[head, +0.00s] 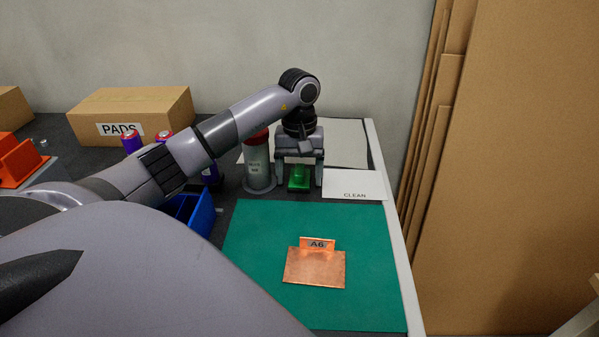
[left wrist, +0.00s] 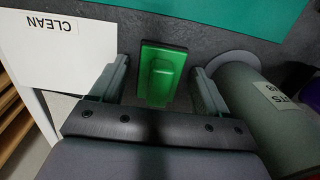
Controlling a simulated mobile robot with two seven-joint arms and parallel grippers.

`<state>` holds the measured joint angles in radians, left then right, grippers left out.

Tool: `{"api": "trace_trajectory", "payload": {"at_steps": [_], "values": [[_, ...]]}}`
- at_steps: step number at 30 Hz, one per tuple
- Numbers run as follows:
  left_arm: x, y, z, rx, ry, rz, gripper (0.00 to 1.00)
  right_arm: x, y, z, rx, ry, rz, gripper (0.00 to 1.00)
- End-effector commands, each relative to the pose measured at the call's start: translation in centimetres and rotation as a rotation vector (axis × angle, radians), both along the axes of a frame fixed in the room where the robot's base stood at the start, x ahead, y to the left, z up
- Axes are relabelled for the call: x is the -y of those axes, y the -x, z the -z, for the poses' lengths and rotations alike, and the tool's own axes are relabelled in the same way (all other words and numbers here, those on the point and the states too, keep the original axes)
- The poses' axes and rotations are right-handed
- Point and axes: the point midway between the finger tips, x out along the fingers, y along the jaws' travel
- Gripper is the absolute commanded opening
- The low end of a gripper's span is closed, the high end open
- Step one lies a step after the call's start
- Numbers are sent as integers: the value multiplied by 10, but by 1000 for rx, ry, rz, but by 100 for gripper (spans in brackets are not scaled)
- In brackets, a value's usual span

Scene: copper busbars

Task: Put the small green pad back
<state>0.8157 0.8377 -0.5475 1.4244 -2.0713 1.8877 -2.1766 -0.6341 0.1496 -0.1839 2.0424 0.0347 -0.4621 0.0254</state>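The small green pad (head: 299,179) rests on the dark bench top, just behind the green mat and beside the CLEAN card. It has a raised grip on a flat base. My left gripper (head: 299,178) points down over it with one finger on each side. In the left wrist view the pad (left wrist: 161,75) lies between the fingertips of the open left gripper (left wrist: 159,82), with a gap on both sides. My right gripper is not in view.
A grey cylinder with a red top (head: 258,165) stands close left of the gripper. A white CLEAN card (head: 354,186) lies to the right. A copper plate with an A6 tag (head: 315,268) sits on the green mat (head: 375,290). A PADS box (head: 150,104) stands at back left.

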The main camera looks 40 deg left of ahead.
Motion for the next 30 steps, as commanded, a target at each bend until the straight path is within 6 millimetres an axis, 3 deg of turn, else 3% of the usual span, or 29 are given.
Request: {"api": "trace_trajectory", "payload": {"at_steps": [12,24,30], "values": [[-1,0,-9,1,-1,-1,77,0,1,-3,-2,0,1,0],[-4,-4,-88,3,-1,-2,77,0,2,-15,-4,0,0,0],[-5,-5,-114,1,-1,-2,77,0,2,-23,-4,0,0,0]]}}
